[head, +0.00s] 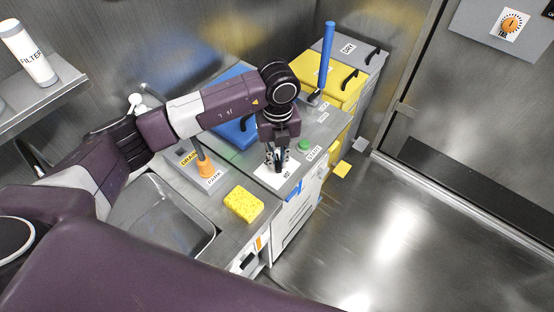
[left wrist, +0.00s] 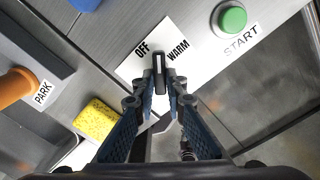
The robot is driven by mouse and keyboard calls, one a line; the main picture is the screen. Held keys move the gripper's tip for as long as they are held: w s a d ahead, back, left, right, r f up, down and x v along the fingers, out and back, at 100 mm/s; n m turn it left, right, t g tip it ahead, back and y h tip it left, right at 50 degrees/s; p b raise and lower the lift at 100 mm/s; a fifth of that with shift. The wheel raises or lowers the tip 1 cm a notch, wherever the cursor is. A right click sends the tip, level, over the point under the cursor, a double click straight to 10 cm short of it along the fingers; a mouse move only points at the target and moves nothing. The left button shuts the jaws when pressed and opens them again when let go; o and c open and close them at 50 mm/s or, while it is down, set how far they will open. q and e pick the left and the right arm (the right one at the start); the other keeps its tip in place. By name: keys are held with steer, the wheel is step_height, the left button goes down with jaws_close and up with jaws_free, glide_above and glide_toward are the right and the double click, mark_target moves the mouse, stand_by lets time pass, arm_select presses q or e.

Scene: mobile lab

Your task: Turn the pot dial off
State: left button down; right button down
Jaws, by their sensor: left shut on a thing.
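The pot dial (left wrist: 160,62) is a small dark upright knob on a white card (left wrist: 190,38) marked OFF and WARM. In the left wrist view its upper end lies between the two words, and the rest of the card's marks are hidden by my fingers. The card also shows in the head view (head: 262,178), on the metal counter. My left gripper (left wrist: 160,78) is shut on the dial, with one finger on each side of it. In the head view the left gripper (head: 278,165) points down at the card and hides the dial. My right gripper is not in view.
A green START button (head: 304,145) is right of the card. An orange handle (head: 206,168) marked PARK is to the left. A yellow sponge (head: 244,204) lies near a metal sink (head: 207,243). A blue lever (head: 327,55) and yellow bin (head: 338,85) stand behind.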

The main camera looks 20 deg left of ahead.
mark_target(279, 162)
arm_select(q)
steer(key=n, duration=0.4)
steer(key=shift+w+r, duration=0.1)
steer(key=shift+w, duration=0.1)
steer(key=shift+w+n, duration=0.1)
steer(key=shift+n, duration=1.8)
steer(key=c, duration=2)
jaws_free()
steer(key=shift+c, duration=0.2)
steer(key=shift+o, duration=0.4)
steer(key=shift+d, duration=0.1)
step_height(279, 162, up, 12)
